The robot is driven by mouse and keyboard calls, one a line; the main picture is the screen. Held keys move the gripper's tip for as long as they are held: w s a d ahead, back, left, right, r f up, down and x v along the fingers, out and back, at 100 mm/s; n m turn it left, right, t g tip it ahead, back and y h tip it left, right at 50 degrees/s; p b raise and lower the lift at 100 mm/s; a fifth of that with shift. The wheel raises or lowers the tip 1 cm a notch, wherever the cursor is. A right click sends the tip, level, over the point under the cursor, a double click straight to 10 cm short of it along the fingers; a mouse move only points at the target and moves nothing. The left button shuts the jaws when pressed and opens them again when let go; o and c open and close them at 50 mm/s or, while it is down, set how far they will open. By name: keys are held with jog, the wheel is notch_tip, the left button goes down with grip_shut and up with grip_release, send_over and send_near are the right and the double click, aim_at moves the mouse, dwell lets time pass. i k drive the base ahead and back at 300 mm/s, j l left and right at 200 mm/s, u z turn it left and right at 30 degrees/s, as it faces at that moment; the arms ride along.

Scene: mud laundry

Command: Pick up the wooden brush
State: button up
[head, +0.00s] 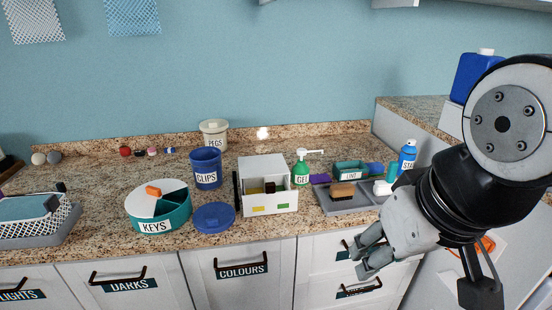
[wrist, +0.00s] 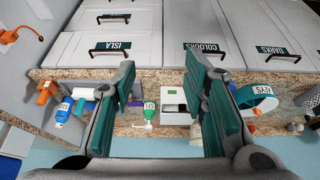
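The wooden brush (head: 342,191) looks like a small brown block with a darker lower part. It lies on a grey tray (head: 345,207) on the counter, right of the white box. My gripper (head: 361,258) is in front of the counter edge, below and slightly right of the brush, clear of it. In the wrist view my gripper (wrist: 160,82) shows its two green-padded fingers wide apart with nothing held between them. The brush is not clearly visible in the wrist view, where a finger covers part of the tray area.
Around the tray stand a GEL pump bottle (head: 302,172), LINT box (head: 351,170), blue spray can (head: 407,155) and white box (head: 281,202). A blue CLIPS tub (head: 206,168) and round KEYS caddy (head: 160,222) are further left. Drawer handles (head: 360,288) protrude below the counter.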

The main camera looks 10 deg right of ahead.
aim_at(342, 192)
jog(key=i+l+u, duration=0.25)
jog(key=i+l, duration=0.15)
jog(key=i+l+u, duration=0.3)
jog(key=l, duration=0.3)
